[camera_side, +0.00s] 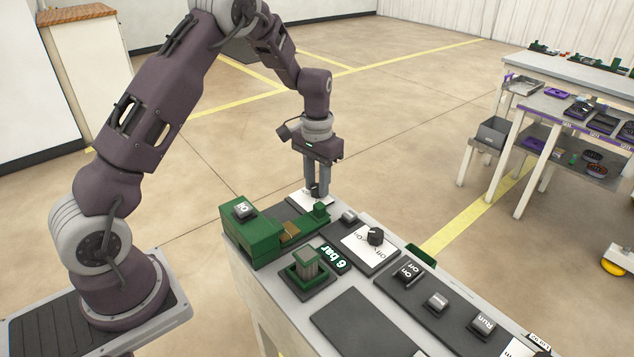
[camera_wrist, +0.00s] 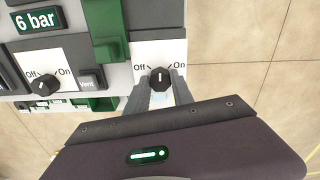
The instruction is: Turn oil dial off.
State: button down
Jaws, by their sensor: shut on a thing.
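A black dial (camera_wrist: 160,78) sits on a white plate with "Off" at its left and "On" at its right in the wrist view. Its light mark points roughly straight up, between the two words. My gripper (camera_wrist: 161,86) is shut on this dial, one finger on each side. In the side view my gripper (camera_side: 316,191) points straight down at the far corner of the bench, over the white plate (camera_side: 300,197), and the fingers mostly hide the dial. No "oil" label is readable.
A second black dial (camera_side: 375,236) on its own Off/On plate stands nearer, with a grey Vent button (camera_wrist: 91,80) between. A green machine (camera_side: 252,236) stands beside my gripper. A "6 bar" display (camera_side: 333,258) and several buttons line the bench (camera_side: 262,296).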

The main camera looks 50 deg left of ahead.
aim_at(317, 186)
jog(key=n, duration=0.4)
jog(key=shift+n, duration=2.7)
jog(key=c, duration=1.1)
grip_release()
notch_tip(317, 186, up, 7)
jog(key=shift+r, duration=0.1)
